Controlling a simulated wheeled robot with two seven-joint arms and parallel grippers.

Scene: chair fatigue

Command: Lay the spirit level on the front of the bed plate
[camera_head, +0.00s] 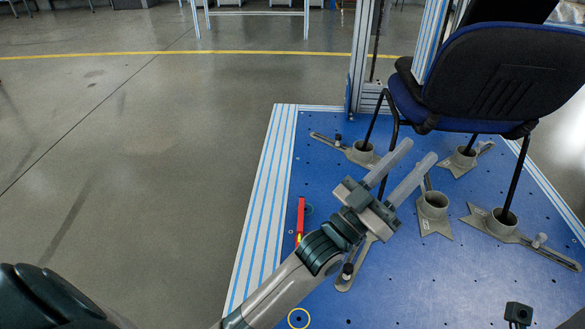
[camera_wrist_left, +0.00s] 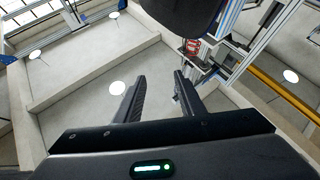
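The red spirit level (camera_head: 300,215) lies on the left part of the blue bed plate (camera_head: 330,305) in the head view, with a yellow part at its near end. My left arm passes close to that end and may hide some of it. My left gripper (camera_head: 419,153) is to the right of the level, over the plate among the chair feet. Its two grey fingers are apart with nothing between them. The left wrist view also shows the open fingers (camera_wrist_left: 158,92), pointing up toward the ceiling. My right gripper is not seen.
A blue chair (camera_head: 505,70) stands on the plate, its legs in grey clamp sockets (camera_head: 433,205). A metal frame post (camera_head: 362,60) rises at the back. A small dark block (camera_head: 518,313) is at bottom right.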

